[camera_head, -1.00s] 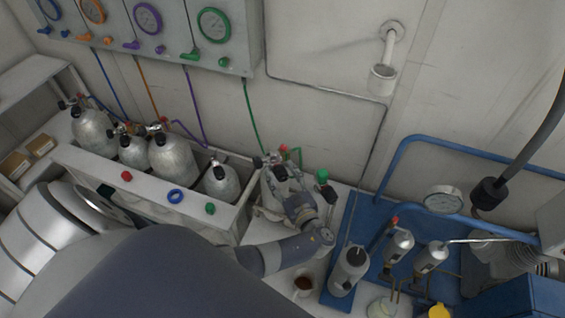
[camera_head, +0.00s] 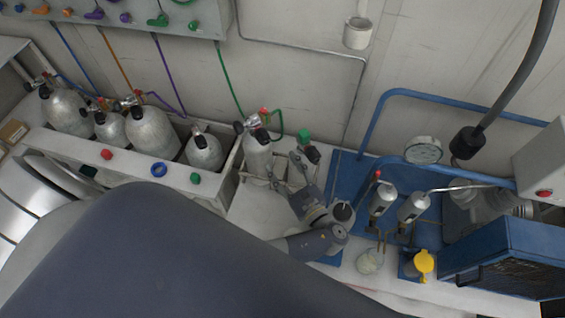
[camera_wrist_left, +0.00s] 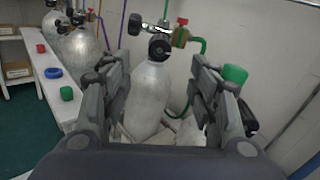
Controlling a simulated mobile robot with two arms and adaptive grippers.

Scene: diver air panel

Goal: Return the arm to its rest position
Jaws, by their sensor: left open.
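My left gripper (camera_head: 290,170) is open and empty, its fingers pointing toward the wall just right of a grey air tank (camera_head: 257,155). The left wrist view shows the two spread fingers (camera_wrist_left: 160,72) with the same tank (camera_wrist_left: 149,98) beyond them, framed in the gap. The tank stands upright, with a black knob, a red knob and a green hose (camera_wrist_left: 197,48) at its valve. I cannot tell whether a finger touches it. My large dark arm link covers the lower left of the head view. My right gripper is not in view.
Several tanks stand in a white rack (camera_head: 125,165) on the left, with red, blue and green pieces on its front ledge. A blue tray (camera_head: 345,178) with metal cylinders, a gauge (camera_head: 423,150) and a blue box (camera_head: 505,255) are on the right. A green-capped item (camera_head: 304,135) stands near my fingers.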

